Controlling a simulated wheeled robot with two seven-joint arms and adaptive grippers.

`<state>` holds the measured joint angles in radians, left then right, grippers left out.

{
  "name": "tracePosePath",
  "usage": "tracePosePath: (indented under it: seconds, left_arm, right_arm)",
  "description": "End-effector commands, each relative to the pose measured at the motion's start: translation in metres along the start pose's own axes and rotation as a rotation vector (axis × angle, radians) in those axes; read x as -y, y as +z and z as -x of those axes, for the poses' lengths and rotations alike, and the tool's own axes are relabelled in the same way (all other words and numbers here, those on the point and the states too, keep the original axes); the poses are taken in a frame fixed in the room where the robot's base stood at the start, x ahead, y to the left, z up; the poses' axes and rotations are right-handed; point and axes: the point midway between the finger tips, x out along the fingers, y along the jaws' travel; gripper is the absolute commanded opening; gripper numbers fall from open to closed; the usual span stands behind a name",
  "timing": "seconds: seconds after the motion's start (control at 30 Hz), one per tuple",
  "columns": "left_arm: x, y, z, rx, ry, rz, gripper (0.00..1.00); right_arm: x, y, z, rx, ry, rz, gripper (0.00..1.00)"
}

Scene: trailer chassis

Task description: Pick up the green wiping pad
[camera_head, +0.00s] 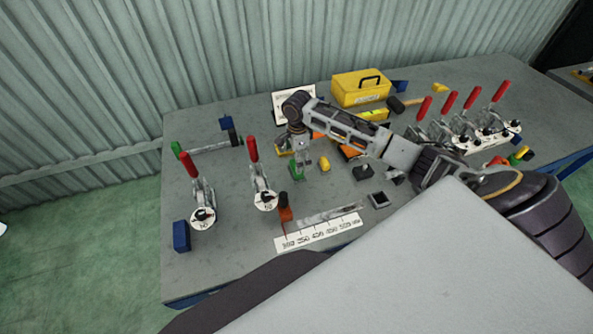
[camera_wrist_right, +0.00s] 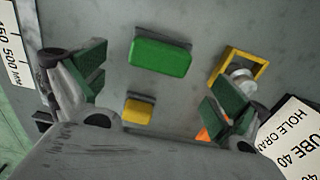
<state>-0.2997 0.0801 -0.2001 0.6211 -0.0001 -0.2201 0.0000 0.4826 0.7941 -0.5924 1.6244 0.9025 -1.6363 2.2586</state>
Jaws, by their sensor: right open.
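The green wiping pad (camera_head: 296,174) lies on the grey table, just below my right gripper (camera_head: 302,161) in the head view. In the right wrist view the pad (camera_wrist_right: 160,57) lies flat and whole, ahead of the space between the fingers. The pad is apart from both fingers. My left gripper is not in view.
A small yellow block (camera_wrist_right: 138,110) lies close to the pad, and a yellow frame with a round metal part (camera_wrist_right: 243,75) lies beside it. A white sign (camera_head: 294,103) stands behind. Red-handled clamps (camera_head: 262,185) stand nearby. A yellow toolbox (camera_head: 360,88) is at the back.

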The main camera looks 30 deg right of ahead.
Motion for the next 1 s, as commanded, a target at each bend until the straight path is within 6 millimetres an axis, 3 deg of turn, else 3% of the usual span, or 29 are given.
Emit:
tracePosePath:
  seconds: [0.37,0.8,1.0]
  left_arm:
    - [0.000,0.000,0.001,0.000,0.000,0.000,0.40]
    - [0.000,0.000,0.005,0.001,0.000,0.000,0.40]
    - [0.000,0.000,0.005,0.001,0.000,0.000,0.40]
  right_arm:
    - [0.000,0.001,-0.005,0.000,0.000,-0.001,0.98]
    - [-0.002,0.004,-0.048,-0.001,0.001,0.000,0.98]
    - [-0.001,0.004,-0.052,0.000,-0.001,0.000,0.98]
